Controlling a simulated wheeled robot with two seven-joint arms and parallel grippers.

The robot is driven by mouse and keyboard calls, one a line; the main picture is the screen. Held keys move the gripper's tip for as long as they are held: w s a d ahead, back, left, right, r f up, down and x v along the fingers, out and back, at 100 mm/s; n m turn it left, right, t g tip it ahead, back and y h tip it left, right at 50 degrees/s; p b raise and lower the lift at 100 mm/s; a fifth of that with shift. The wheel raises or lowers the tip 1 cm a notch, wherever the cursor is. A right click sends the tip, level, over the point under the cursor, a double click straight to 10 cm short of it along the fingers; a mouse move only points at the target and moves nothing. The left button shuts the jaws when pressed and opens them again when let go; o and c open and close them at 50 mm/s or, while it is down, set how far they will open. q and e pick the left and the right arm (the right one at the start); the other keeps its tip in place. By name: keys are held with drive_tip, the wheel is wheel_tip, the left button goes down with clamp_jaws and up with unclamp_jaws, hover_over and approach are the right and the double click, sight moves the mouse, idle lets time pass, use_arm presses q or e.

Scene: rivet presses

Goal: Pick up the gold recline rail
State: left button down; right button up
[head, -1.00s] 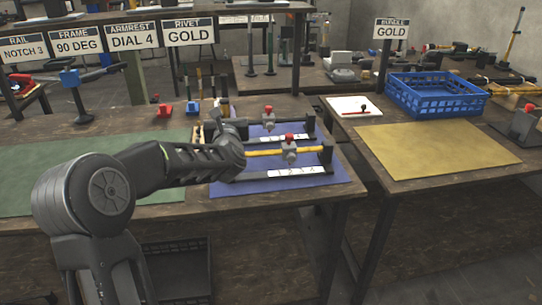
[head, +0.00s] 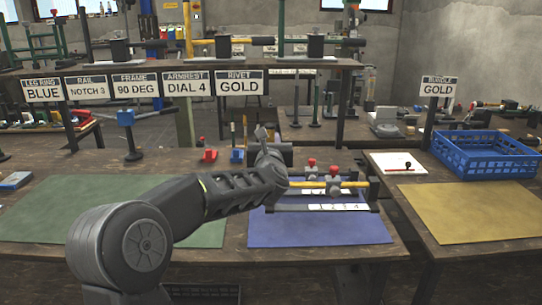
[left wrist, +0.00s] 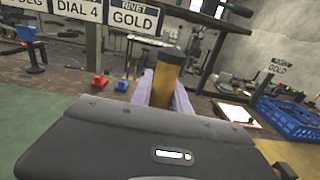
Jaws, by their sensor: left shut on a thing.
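The gold recline rail (head: 310,185) is a gold rod with a dark end bracket, a red-knobbed slider and a white numbered strip. My left gripper (head: 277,168) is at the rail's left end and shut on it, its fingers mostly hidden by the wrist in the head view. The rail appears raised above the blue mat (head: 320,232). The left wrist view shows a gold rod with a dark end (left wrist: 167,80) just beyond the gripper housing. My right gripper is not in view.
Another red-knobbed rail (head: 310,164) is just behind, partly hidden. A green mat (head: 90,205) is at left. On the right table are a gold mat (head: 470,212), a blue crate (head: 485,155) and a white board (head: 393,163). Label signs (head: 239,82) stand behind.

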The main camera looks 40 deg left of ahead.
use_arm(q)
drive_tip(key=shift+r, duration=1.4)
